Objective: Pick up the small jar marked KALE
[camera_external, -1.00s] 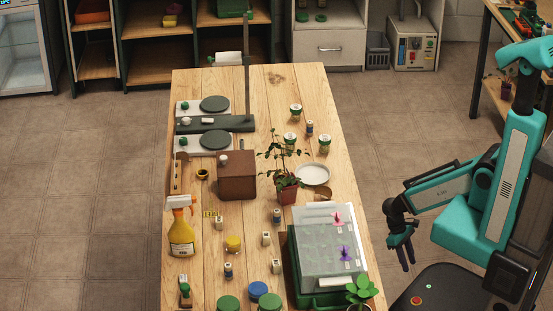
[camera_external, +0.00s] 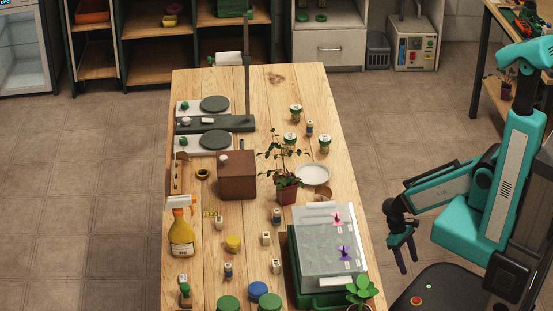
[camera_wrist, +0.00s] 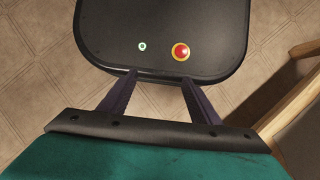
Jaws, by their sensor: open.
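Several small jars stand on the wooden table, and their lettering is too small to read, so I cannot tell which one is marked KALE. Three white jars with green bands stand near the far right: a far jar (camera_external: 295,111), a middle jar (camera_external: 291,140) and a right jar (camera_external: 324,144). My gripper (camera_external: 406,262) is right of the table's edge, beside it and well apart from the jars. Its jaws point down, open and empty. In the wrist view the open jaws (camera_wrist: 158,82) show over my own base, with no jar between them.
A potted plant (camera_external: 287,190) and a white plate (camera_external: 313,174) stand near the jars. A green tray with a clear cover (camera_external: 330,240) fills the near right of the table. A brown box (camera_external: 237,176) and a spray bottle (camera_external: 181,235) stand left.

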